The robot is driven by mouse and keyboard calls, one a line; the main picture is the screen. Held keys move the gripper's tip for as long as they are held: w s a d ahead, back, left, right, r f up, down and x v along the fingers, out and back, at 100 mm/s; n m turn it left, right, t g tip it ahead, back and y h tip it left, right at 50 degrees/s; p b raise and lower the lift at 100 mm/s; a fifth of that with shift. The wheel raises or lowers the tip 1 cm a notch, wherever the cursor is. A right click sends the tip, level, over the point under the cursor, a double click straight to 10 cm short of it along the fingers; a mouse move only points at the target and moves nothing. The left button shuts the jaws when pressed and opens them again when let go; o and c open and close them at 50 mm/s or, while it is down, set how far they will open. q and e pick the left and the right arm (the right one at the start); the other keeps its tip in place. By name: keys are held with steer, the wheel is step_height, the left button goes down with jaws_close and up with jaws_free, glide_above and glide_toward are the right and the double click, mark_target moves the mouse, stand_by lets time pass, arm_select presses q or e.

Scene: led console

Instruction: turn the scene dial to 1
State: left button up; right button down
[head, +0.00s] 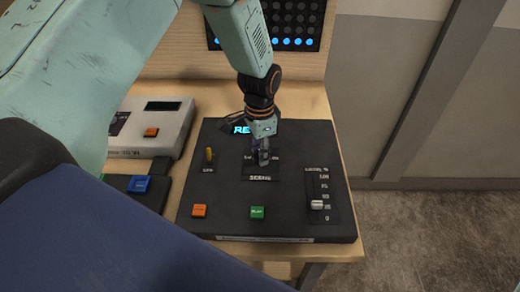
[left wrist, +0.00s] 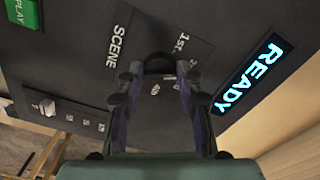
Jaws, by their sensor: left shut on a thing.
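The black console (head: 230,190) lies on a wooden table, with the word SCENE printed in front of its dial. My left gripper (head: 263,156) points down over the dial and hides most of it in the head view. In the left wrist view, the dark scene dial (left wrist: 160,61) shows as a rounded edge between the fingertips of the left gripper (left wrist: 158,75), which are shut on it. Small position marks, one reading like "1st", show around it. I cannot tell which mark the dial points to. My right gripper is not in view.
On the console are a yellow toggle (head: 209,154), an orange button (head: 199,211), a green PLAY button (head: 257,212), a white slider (head: 317,205) and a lit READY display (left wrist: 254,76). A pale device (head: 165,117) stands left. An LED panel (head: 295,42) stands behind.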

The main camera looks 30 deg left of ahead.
arm_select(q)
steer(key=n+p, duration=0.2)
steer(key=n, duration=0.2)
steer(key=shift+s+n, duration=0.1)
steer(key=shift+n, duration=0.3)
steer(key=shift+d+n+p, duration=0.15)
steer(key=shift+n+p, duration=0.55)
steer(key=shift+n, duration=1.8)
steer(key=o, duration=1.1)
steer(key=shift+o, duration=0.2)
step_height(320, 180, up, 12)
